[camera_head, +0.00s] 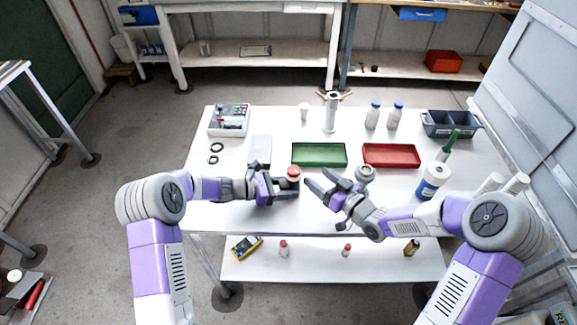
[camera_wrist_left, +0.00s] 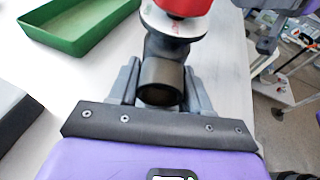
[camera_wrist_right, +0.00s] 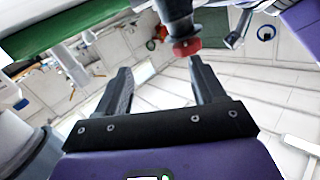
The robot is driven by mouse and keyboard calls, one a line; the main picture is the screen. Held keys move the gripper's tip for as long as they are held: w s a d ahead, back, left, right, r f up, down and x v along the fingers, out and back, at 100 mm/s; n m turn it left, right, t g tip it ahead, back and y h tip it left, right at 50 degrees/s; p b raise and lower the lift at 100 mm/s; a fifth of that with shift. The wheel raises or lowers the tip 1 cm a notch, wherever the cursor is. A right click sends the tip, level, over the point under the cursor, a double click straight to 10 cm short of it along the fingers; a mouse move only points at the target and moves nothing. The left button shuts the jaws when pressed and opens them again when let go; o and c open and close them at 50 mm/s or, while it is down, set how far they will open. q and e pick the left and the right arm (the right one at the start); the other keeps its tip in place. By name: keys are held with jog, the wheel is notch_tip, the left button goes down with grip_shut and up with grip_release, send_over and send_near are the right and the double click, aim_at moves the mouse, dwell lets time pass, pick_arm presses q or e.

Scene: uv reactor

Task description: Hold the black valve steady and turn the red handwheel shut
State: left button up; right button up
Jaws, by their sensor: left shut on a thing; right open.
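The black valve (camera_wrist_left: 162,75) sits between the fingers of my left gripper (camera_wrist_left: 160,92), which is shut on its dark round body. The red handwheel (camera_head: 293,171) is on top of the valve, near the middle of the table; it also shows at the top of the left wrist view (camera_wrist_left: 184,6). My right gripper (camera_head: 322,188) is open and empty, just to the right of the handwheel and apart from it. In the right wrist view the red handwheel (camera_wrist_right: 186,47) shows beyond the fingers, toward the upper right. Much of the valve is hidden by my left gripper in the head view.
A green tray (camera_head: 319,163) and a red tray (camera_head: 391,164) lie behind the grippers on the white table (camera_head: 245,216). A control box (camera_head: 229,120) is at the back left.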

aim_at(289, 166)
jog(key=w+a+n+g+y, duration=0.1)
jog(key=a, duration=0.2)
jog(key=w+a+n+y, duration=0.1)
jog(key=a+n, duration=0.1)
jog(key=a, duration=0.1)
jog(key=w+a+n+g+y, duration=0.1)
jog(key=w+a+n, duration=0.1)
jog(key=a, duration=0.1)
jog(key=shift+w+a+r+g+y, duration=0.1)
jog(key=shift+a+r+g+y, duration=0.15)
jog(key=shift+r+g+y, duration=0.05)
dwell(0.3)
jog(key=c, duration=1)
